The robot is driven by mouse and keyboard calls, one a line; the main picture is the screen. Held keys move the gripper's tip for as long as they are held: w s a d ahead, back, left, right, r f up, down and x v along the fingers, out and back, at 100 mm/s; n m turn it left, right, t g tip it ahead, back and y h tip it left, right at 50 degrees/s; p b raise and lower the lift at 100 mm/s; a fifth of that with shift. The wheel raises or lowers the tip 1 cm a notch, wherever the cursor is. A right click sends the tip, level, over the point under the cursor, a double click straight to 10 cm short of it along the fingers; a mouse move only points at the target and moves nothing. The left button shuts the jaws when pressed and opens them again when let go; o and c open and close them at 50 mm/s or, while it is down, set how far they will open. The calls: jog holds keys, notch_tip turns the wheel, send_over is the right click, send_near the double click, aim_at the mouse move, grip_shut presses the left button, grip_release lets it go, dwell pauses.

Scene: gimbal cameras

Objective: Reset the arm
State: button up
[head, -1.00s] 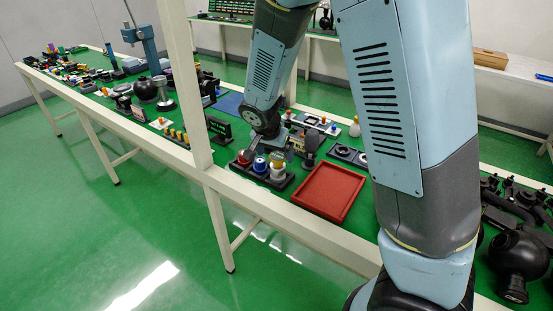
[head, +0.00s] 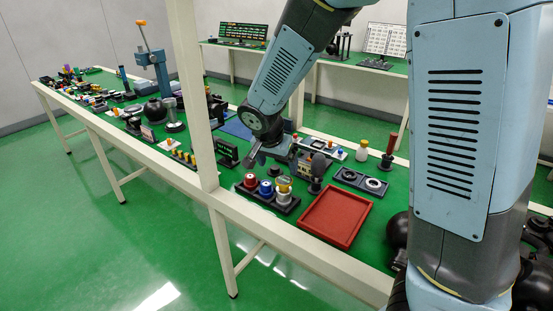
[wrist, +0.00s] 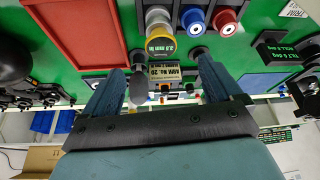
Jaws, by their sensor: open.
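My gripper (head: 258,158) hangs just above the table, behind a dark holder (head: 266,196) with red, blue and white-and-yellow round pieces. It points down toward the table, with the upper arm reaching over from the right. In the wrist view my gripper (wrist: 160,82) has its two fingers spread apart with nothing held between them. A dark rounded paddle-like part and a small labelled block (wrist: 165,75) show beyond the gap between the fingers. My arm link covers much of the right side of the head view.
A red tray (head: 335,218) lies right of the holder. A black plate with two rings (head: 360,180) and a red-handled tool (head: 390,150) stand behind it. A white post (head: 190,90) rises from the table's front rail. Several small parts crowd the left of the table.

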jog(key=s+d+r+n+y, duration=0.1)
jog(key=s+d+r, duration=0.3)
jog(key=d+r, duration=0.25)
jog(key=s+d+r+n+y, duration=0.1)
jog(key=s+d+r, duration=0.3)
jog(key=d+r, duration=0.3)
jog(key=s+d+r+n, duration=0.1)
jog(key=s+d+r, duration=0.1)
jog(key=s, duration=0.4)
jog(key=s+d+r+n+t, duration=0.1)
jog(key=s+d+r+n, duration=0.1)
jog(key=s+d, duration=0.3)
jog(key=shift+s+r+t, duration=0.3)
jog(key=shift+s+r, duration=0.35)
jog(key=shift+s, duration=0.25)
